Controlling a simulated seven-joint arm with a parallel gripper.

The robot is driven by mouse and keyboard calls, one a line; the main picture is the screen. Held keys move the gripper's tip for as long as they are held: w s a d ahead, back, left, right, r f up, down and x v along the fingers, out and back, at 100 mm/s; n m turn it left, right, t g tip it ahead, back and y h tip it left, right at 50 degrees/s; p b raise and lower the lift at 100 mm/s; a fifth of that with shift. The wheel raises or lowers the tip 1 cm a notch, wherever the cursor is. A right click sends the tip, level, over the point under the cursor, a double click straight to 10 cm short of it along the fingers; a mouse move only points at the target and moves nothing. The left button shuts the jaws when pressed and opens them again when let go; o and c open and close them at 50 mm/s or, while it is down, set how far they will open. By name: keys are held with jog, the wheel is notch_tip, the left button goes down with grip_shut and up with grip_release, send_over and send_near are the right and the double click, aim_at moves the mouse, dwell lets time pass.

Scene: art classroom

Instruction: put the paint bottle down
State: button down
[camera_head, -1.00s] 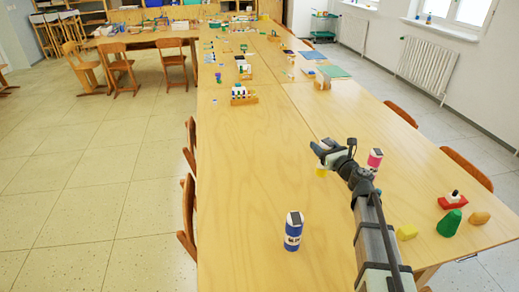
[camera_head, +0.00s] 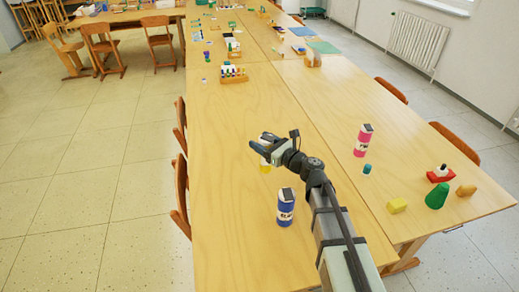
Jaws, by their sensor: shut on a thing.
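My gripper (camera_head: 259,148) is over the near wooden table (camera_head: 225,120), left of and beyond the blue bottle. It is shut on a yellow paint bottle (camera_head: 265,167), of which only a small yellow part shows below the gripper. The rest is hidden by my gripper and wrist. I cannot tell whether its base touches the table. A blue paint bottle (camera_head: 285,208) with a white label and dark cap stands upright beside my forearm. A pink paint bottle (camera_head: 363,140) of the same kind stands upright to the right.
A small teal item (camera_head: 367,169) stands near the pink bottle. A rack of small bottles (camera_head: 233,73) stands farther back. The tabletop left of my gripper is clear.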

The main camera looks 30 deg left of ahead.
aim_at(263, 158)
jog(key=shift+f, duration=3.6)
jog(key=shift+c, duration=1.3)
grip_release()
jog(key=shift+f, duration=0.1)
jog(key=s+d, duration=0.2)
jog(key=d, duration=1)
jog(key=shift+s, duration=0.15)
jog(key=shift+a, duration=0.1)
